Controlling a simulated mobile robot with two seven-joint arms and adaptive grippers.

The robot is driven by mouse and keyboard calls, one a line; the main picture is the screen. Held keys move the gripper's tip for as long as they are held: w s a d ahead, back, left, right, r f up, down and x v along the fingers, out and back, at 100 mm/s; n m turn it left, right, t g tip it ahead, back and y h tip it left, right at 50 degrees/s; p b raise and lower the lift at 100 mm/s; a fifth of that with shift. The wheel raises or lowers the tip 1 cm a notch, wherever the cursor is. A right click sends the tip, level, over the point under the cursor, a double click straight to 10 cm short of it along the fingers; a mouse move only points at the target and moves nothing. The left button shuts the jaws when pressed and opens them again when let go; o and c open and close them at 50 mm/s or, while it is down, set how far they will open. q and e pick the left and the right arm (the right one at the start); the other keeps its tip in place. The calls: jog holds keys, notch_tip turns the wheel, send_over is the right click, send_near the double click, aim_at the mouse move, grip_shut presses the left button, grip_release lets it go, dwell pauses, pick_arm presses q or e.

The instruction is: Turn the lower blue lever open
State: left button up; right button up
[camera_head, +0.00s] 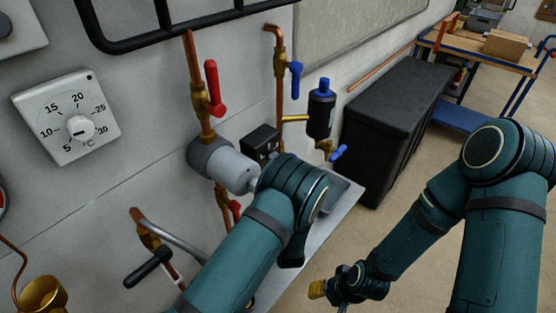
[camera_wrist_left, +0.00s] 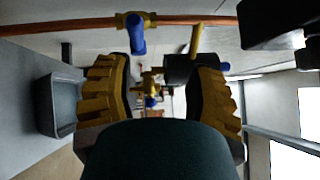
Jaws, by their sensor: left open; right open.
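The lower blue lever (camera_head: 338,153) sits on a brass fitting under a black cylinder with a blue cap (camera_head: 320,110). In the left wrist view a small blue lever (camera_wrist_left: 151,102) on brass shows in the gap between my fingers, farther off. My left gripper (camera_wrist_left: 160,80) is open with nothing between its yellow pads; in the head view my own arm hides it. Another blue lever (camera_head: 295,80) hangs higher on the copper pipe, and it also shows in the left wrist view (camera_wrist_left: 138,38). My right gripper (camera_head: 318,290) is low, open and apart from the valves.
A red lever (camera_head: 214,88) is on the left pipe, with another red lever (camera_head: 235,211) below. A grey cylinder (camera_head: 228,165) and a black-handled valve (camera_head: 150,267) are near my left arm. A black chest (camera_head: 395,120) stands against the wall. Open floor lies to the right.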

pick_arm(q)
jog(key=w+b, duration=0.1)
jog(key=w, duration=0.3)
jog(key=w+a+f+b, duration=0.1)
jog(key=w+b, duration=0.1)
jog(key=w, duration=0.3)
jog(key=w+a+f+b, duration=0.1)
jog(key=w+b, duration=0.1)
jog(key=w, duration=0.3)
pick_arm(e)
notch_tip(320, 180, down, 6)
jog(key=shift+w, duration=0.15)
pick_arm(q)
jog(key=shift+s, duration=0.1)
grip_shut()
